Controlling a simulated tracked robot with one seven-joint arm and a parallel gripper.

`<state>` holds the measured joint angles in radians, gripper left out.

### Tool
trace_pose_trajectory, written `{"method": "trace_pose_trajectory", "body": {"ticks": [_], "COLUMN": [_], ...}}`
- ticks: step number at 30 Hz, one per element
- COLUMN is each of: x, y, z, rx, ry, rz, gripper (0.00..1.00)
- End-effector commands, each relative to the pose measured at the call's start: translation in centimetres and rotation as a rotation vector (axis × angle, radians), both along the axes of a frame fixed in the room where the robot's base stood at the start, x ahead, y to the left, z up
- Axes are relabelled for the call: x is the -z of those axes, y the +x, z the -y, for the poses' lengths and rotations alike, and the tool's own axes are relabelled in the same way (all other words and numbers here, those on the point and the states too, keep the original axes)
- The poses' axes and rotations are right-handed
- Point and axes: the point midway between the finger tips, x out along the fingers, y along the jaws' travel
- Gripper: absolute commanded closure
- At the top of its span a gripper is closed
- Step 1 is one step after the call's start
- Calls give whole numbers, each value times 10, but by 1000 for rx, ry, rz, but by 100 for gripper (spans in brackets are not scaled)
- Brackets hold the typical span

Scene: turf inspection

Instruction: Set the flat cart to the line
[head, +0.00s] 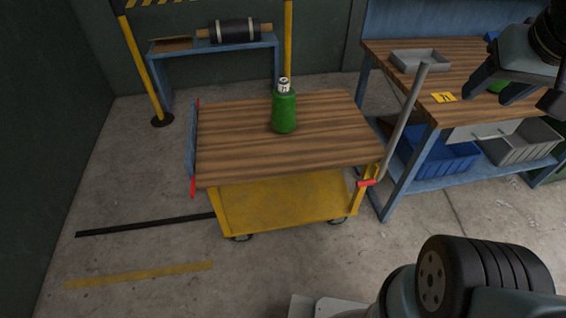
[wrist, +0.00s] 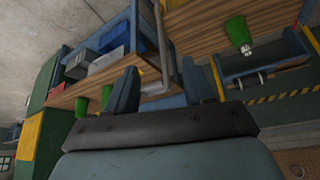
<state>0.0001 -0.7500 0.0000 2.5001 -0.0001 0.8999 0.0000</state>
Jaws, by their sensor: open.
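The flat cart has a wooden top (head: 240,145), a yellow lower deck (head: 285,203) and dark wheels. A grey handle bar (head: 402,125) leans up from its right end, above a red part. A green bottle-like object (head: 284,112) stands on the top. On the floor to the cart's left, a black line (head: 145,226) runs up to its front left corner; a yellow line (head: 140,275) lies nearer, apart from the cart. My gripper (head: 492,98) is open and empty over the right bench. In the wrist view the handle bar (wrist: 161,38) shows beyond the open fingers.
Blue (head: 440,152) and grey bins (head: 520,140) sit below. A blue stand (head: 215,45) and yellow posts (head: 142,65) are behind. Front-left floor is clear.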

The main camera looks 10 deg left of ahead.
Motion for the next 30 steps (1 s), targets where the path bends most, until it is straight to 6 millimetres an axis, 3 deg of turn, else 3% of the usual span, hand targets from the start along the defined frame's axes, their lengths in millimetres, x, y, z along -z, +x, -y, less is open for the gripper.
{"method": "trace_pose_trajectory", "body": {"ticks": [13, 23, 30], "x": [0, -1, 3], "y": [0, 3, 39], "z": [0, 0, 0], "rx": [0, -5, -68], "ry": [0, -3, -28], "rz": [0, -6, -73], "gripper": [48, 80, 100]}}
